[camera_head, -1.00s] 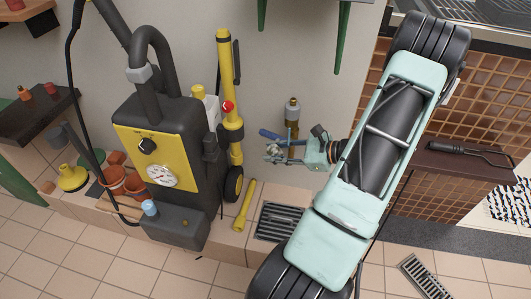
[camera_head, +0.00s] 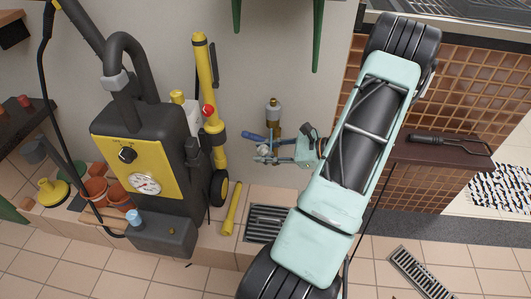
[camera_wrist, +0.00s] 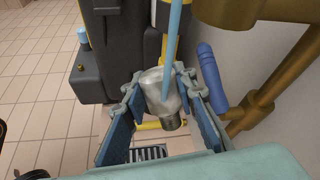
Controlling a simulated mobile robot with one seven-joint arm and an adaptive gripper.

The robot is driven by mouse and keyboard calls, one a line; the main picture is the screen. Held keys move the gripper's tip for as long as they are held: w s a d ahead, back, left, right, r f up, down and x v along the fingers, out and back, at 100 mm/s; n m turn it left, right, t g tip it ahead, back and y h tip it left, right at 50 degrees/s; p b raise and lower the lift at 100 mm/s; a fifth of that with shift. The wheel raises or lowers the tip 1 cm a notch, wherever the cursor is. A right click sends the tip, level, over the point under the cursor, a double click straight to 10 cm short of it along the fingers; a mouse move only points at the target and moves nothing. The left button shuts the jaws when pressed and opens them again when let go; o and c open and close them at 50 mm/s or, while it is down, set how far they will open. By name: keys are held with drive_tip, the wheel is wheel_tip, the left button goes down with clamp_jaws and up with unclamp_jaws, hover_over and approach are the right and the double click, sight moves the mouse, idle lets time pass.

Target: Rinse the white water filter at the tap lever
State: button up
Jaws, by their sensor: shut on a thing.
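My gripper (camera_wrist: 158,82) is shut on the white water filter (camera_wrist: 160,94), a small pale, shiny body with a grey metal end. In the head view, my gripper (camera_head: 264,153) is beside the wall, just below the brass tap (camera_head: 275,128); the filter is small and partly hidden there. In the wrist view, the brass tap (camera_wrist: 238,12) hangs above and right of the filter. A light blue water stream (camera_wrist: 174,45) comes down from above and meets the filter's upper part. The blue tap lever (camera_wrist: 211,78) is right of my fingers, apart from them; it also shows in the head view (camera_head: 253,137).
A black and yellow pressure washer (camera_head: 145,165) stands left of my gripper. A floor drain (camera_head: 266,222) lies on the tiled ledge below, beside a yellow tube (camera_head: 231,208). A dark shelf (camera_head: 440,153) with a tool is at the right.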

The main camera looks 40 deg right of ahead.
drive_tip(key=shift+s, duration=0.15)
drive_tip(key=shift+s+a, duration=0.15)
drive_tip(key=shift+s, duration=0.25)
drive_tip(key=shift+w, duration=0.1)
drive_tip(key=shift+w+d, duration=0.2)
drive_tip(key=shift+w, duration=0.3)
drive_tip(key=shift+s, duration=0.15)
drive_tip(key=shift+s+a, duration=0.2)
drive_tip(key=shift+s, duration=0.25)
drive_tip(key=w+a, duration=0.2)
drive_tip(key=a, duration=0.5)
drive_tip(key=shift+w+a, duration=0.15)
drive_tip(key=shift+a, duration=0.2)
